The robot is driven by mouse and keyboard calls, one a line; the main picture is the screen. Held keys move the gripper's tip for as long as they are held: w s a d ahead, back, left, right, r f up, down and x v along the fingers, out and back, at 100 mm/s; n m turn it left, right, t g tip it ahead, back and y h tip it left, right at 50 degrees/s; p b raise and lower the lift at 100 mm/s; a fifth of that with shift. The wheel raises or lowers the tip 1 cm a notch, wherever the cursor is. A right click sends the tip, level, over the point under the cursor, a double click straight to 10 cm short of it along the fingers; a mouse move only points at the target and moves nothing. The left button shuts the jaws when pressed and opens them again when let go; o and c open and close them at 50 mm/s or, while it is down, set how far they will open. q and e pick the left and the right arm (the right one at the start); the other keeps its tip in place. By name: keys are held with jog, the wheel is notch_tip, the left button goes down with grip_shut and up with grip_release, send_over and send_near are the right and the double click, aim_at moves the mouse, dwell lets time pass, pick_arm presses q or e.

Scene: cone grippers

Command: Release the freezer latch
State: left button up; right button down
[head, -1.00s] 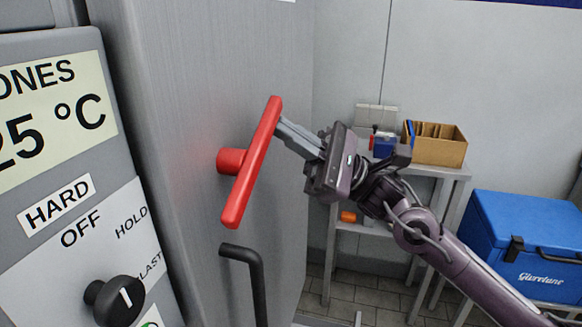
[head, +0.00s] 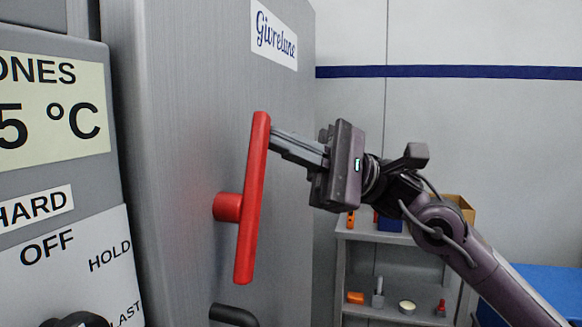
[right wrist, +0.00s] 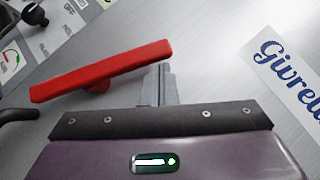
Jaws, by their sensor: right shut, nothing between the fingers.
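The freezer latch is a long red bar (head: 250,200) on a round red hub (head: 227,207), fixed to the grey metal freezer face. It stands nearly upright, its top leaning slightly right. My right gripper (head: 273,140) is shut and empty. Its fingertips are at the right side of the bar's upper part and seem to touch it. In the right wrist view the red bar (right wrist: 100,72) runs slantwise just beyond the closed fingers (right wrist: 158,72). Whether they press on it I cannot tell. My left gripper is not in view.
A control panel (head: 75,230) with a black knob (head: 78,320) is at the left. A black bent handle (head: 234,315) is below the latch. A grey shelf (head: 385,245) with small items and a blue cooler (head: 545,285) stand at the right, behind my arm.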

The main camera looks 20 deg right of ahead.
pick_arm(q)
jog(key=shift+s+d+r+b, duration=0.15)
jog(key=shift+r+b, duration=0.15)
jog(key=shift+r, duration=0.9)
pick_arm(e)
jog(key=shift+s+a+r+n+g+h, duration=0.4)
jog(key=shift+s+r+n, duration=0.2)
jog(key=shift+r+n, duration=0.1)
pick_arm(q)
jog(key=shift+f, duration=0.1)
